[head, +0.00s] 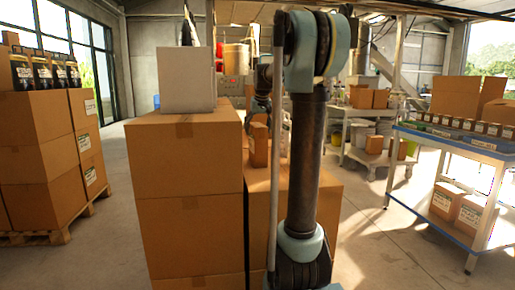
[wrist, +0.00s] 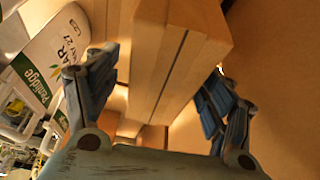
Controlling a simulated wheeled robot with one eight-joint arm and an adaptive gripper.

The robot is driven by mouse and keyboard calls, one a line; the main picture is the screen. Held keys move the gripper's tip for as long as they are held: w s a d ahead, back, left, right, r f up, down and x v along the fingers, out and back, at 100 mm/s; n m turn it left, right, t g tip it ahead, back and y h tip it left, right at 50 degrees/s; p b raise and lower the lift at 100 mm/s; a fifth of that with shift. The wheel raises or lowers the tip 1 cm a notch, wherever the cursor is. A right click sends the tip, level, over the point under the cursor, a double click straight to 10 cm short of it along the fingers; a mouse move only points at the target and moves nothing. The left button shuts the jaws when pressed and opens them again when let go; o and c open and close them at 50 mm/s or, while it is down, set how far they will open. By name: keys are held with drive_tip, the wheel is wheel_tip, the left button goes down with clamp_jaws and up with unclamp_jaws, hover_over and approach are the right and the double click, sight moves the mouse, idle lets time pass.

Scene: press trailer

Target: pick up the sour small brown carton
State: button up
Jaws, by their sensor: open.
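A small brown carton (head: 260,153) stands upright on the lower boxes behind the tall stack, just left of my arm in the head view. In the wrist view the small brown carton (wrist: 172,50) lies between the two fingers of my gripper (wrist: 160,65), with a seam along its near face. The fingers are spread, one on each side of it, and I cannot tell whether either touches it. In the head view my gripper is at the carton's top, partly hidden by my arm. No word is readable on the carton.
A tall box stack (head: 187,190) bears a white box (head: 187,80) close on the left. Lower boxes (head: 258,215) stand behind my arm. A blue-edged shelf (head: 455,145) with cartons is at right, a loaded pallet (head: 50,235) at left. A white labelled container (wrist: 45,65) is near the left finger.

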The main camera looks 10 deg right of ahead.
drive_tip(key=shift+f, duration=0.15)
idle(0.3)
clamp_jaws()
